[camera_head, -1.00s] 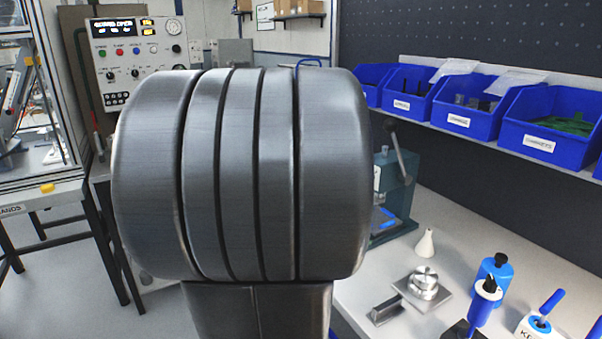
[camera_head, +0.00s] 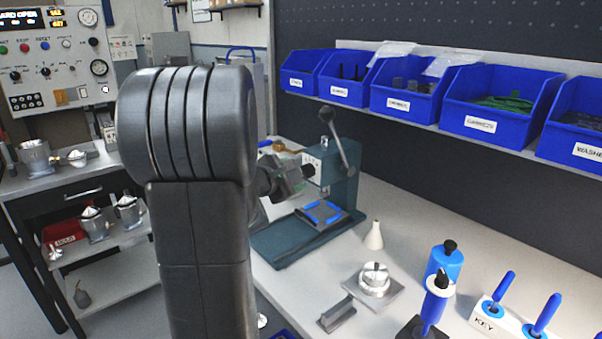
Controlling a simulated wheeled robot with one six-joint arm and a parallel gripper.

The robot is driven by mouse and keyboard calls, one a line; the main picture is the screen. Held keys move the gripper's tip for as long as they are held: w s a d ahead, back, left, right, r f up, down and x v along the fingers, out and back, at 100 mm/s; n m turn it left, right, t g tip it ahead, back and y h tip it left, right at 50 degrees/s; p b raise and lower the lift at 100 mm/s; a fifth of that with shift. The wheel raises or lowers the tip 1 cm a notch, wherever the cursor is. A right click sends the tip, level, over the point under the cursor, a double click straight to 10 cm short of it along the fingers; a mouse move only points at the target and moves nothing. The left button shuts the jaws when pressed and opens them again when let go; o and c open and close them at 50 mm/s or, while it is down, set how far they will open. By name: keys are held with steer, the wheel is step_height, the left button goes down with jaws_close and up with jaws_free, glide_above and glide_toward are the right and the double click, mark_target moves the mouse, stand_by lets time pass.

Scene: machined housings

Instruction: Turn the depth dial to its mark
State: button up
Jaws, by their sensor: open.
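The teal arbor press (camera_head: 341,195) stands on the bench right of my arm, with its lever raised up and to the left. A small pale marked plate (camera_head: 315,162) shows on its head. The depth dial and its mark cannot be made out; my gripper may cover them. My gripper (camera_head: 300,174) shows partly past my dark arm, close to the left side of the press head. It is open with nothing seen in it. Whether it touches the press cannot be told. Blue strips lie on the press base.
My arm blocks the centre-left. A white cone (camera_head: 374,236), a round metal part on a plate (camera_head: 375,280), a metal block (camera_head: 337,314), blue bottle (camera_head: 443,262) and key holder (camera_head: 508,322) stand on the bench. Blue bins (camera_head: 407,92) line the shelf above. A control panel stands left.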

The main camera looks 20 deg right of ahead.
mark_target(303, 173)
steer(key=shift+x, duration=2.1)
steer(key=shift+c, duration=0.2)
steer(key=c, duration=0.9)
